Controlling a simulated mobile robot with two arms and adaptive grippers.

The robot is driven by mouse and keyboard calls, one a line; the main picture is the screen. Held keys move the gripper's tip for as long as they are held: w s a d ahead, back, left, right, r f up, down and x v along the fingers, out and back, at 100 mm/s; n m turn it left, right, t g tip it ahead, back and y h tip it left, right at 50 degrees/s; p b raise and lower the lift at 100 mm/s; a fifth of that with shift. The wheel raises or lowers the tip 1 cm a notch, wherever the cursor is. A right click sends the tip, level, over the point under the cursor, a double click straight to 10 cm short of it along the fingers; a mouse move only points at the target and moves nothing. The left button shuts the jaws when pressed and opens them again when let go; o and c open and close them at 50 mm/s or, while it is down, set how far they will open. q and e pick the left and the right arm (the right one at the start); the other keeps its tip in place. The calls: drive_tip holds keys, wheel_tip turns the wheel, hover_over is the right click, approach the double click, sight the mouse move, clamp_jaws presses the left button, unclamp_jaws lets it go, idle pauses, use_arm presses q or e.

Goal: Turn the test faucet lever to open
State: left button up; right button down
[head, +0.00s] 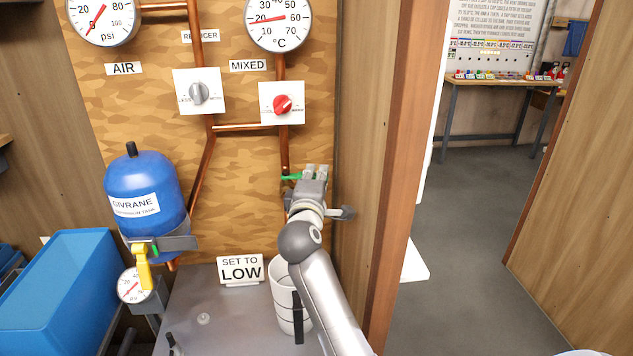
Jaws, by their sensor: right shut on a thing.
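The test faucet's green lever (291,177) shows at the lower end of the copper pipe under the red MIXED knob, on the plywood board. Its left part sticks out to the left of my right gripper (314,171). My right gripper is shut on the lever; the fingers and my arm hide the rest of it and most of the faucet body. The lever looks roughly level in the picture. My left gripper is not in view.
A white bucket (281,291) stands on the grey bench top (203,293), partly behind my right arm. A SET TO LOW sign (240,270) is beside it. A blue tank (146,180) with a yellow valve handle (143,268) is left. A wooden door post (402,150) stands close on the right.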

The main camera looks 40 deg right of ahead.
idle(0.3)
drive_tip(key=c, duration=1.5)
unclamp_jaws()
drive_tip(key=shift+v, duration=3.8)
